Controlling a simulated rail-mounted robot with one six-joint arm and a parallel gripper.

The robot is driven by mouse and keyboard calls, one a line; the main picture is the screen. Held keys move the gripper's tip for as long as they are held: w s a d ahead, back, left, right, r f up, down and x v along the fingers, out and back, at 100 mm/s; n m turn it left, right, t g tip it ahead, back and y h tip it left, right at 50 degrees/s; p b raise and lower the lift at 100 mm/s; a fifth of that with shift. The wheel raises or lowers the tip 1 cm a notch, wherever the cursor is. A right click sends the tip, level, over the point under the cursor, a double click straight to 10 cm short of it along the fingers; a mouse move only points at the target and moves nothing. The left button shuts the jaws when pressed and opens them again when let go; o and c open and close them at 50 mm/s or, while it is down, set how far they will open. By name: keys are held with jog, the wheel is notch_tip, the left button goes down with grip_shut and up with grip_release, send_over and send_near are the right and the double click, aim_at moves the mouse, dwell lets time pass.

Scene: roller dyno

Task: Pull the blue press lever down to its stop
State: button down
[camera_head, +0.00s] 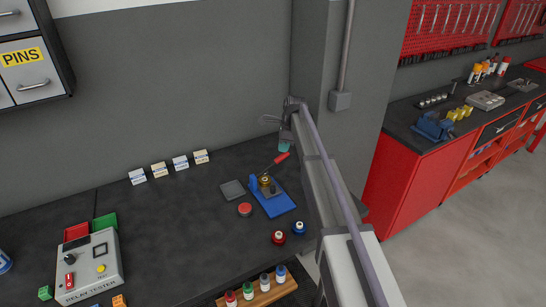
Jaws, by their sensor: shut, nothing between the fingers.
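The small press stands on a blue base plate (280,207) on the dark bench, with a brass-coloured part above it. Its lever rises to the right and ends in a red grip (281,158); the lever looks raised. My gripper (284,143) is at the end of my arm, just above the red grip in the picture. It is shut and holds nothing. I cannot tell whether it touches the grip. The fingertips are small and hard to make out.
A grey pad (232,190) and a red round tin (245,209) lie left of the press. A red pot (278,238) and a blue pot (299,228) stand in front. A wooden rack (262,293) holds several bottles. The bench middle is clear.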

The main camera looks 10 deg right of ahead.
notch_tip(320, 180, up, 5)
jog(key=p, duration=0.3)
jog(key=shift+f+p, duration=0.2)
jog(key=shift+p, duration=0.2)
jog(key=shift+f, duration=0.1)
jog(key=shift+n, duration=0.5)
jog(key=s+f+n+b, duration=0.3)
jog(key=s+n, duration=0.3)
jog(key=s, duration=0.7)
jog(key=s+f+n+h+b, duration=0.1)
jog(key=s+f+n+b, duration=0.2)
jog(key=s, duration=1)
jog(key=s+f+n+h+b, duration=0.1)
jog(key=s+f+n+b, duration=0.2)
jog(key=s+n, duration=0.7)
jog(key=s+a, duration=0.1)
jog(key=s, duration=0.3)
jog(key=shift+f+b, duration=0.35)
jog(key=shift+f, duration=0.05)
